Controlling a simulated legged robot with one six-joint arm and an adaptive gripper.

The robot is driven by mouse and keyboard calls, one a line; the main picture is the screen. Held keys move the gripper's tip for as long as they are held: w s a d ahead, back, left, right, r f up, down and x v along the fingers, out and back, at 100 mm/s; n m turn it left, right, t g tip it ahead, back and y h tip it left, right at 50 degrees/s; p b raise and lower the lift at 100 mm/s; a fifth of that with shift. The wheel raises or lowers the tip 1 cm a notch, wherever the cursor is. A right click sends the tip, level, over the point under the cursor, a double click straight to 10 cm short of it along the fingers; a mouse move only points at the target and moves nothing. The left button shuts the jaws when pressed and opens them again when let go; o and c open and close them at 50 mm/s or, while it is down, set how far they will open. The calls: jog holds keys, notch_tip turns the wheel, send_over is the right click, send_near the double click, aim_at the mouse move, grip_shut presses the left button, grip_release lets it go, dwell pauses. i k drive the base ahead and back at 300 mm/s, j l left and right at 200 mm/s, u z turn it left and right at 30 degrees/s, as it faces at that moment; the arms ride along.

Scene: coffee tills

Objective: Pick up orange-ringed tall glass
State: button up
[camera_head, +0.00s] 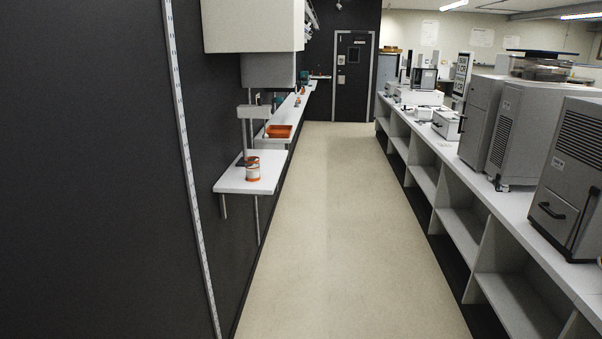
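A small white container with orange bands (253,169) stands upright on a white wall shelf (232,184) at the left. It looks like the orange-ringed glass, but it is too small to be sure that it is a glass. My gripper is not in view, and nothing of my arm shows near the shelf.
An orange tray (278,132) lies on a longer white shelf (289,110) farther along the left wall. Grey machines (520,130) stand on a long white counter (430,138) with open compartments at the right. The pale floor (340,220) between is clear up to a dark door (352,80).

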aim_at(252, 164)
jog(key=i+l+u, duration=0.2)
jog(key=i, duration=1.25)
jog(key=i+j+u, duration=0.2)
jog(key=i+u, duration=0.3)
jog(key=i, duration=0.3)
jog(key=i+l+u, duration=0.15)
jog(key=i+u, duration=0.35)
jog(key=i, duration=0.3)
